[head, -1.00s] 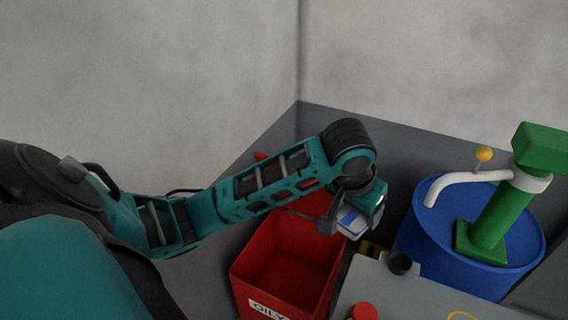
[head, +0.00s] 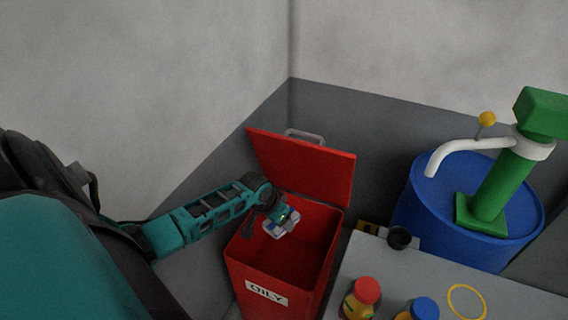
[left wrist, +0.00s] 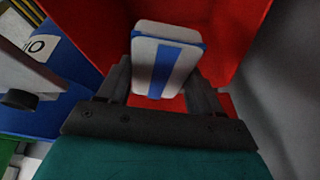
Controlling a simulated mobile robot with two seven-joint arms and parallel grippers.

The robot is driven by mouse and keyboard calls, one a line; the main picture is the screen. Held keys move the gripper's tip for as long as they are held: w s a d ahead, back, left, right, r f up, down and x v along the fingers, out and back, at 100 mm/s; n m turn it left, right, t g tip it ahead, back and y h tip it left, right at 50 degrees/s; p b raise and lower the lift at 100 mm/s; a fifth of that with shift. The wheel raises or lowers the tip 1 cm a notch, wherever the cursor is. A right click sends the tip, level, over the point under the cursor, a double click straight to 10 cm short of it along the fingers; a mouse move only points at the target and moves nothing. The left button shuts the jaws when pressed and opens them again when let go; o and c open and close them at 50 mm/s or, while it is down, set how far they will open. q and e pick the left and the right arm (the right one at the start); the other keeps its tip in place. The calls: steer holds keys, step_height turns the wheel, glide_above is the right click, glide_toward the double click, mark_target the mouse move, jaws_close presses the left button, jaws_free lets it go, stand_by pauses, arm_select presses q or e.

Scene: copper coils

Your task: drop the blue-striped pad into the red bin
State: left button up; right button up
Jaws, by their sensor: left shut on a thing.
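The blue-striped pad (head: 282,222) is a white block with a blue stripe. My left gripper (head: 275,214) is shut on it and holds it over the open mouth of the red bin (head: 262,290). In the left wrist view the pad (left wrist: 167,62) sits between the two dark fingers of the gripper (left wrist: 162,85), with the bin's red inner walls (left wrist: 90,30) around and beyond it. The bin's lid (head: 310,168) stands open at the back, and its front bears a label reading "OILY". My right gripper is in neither view.
A blue drum (head: 420,220) with a green pump (head: 490,195) and white spout stands at the right. A grey table (head: 420,262) beside the bin holds a red-capped bottle (head: 362,298), a blue-capped bottle (head: 424,308), a black cup (head: 399,238) and a yellow ring (head: 467,301).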

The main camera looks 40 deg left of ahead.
arm_select(q)
step_height(320, 180, down, 4)
steer(key=b, duration=0.3)
steer(key=shift+r, duration=0.2)
steer(key=shift+f+b, duration=0.55)
steer(key=shift+b, duration=0.2)
steer(key=shift+f, duration=0.25)
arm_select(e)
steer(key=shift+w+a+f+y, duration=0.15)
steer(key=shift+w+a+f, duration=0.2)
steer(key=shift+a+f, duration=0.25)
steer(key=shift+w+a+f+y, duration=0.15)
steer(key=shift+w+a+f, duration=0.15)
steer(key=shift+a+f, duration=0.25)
arm_select(q)
steer(key=o, duration=1)
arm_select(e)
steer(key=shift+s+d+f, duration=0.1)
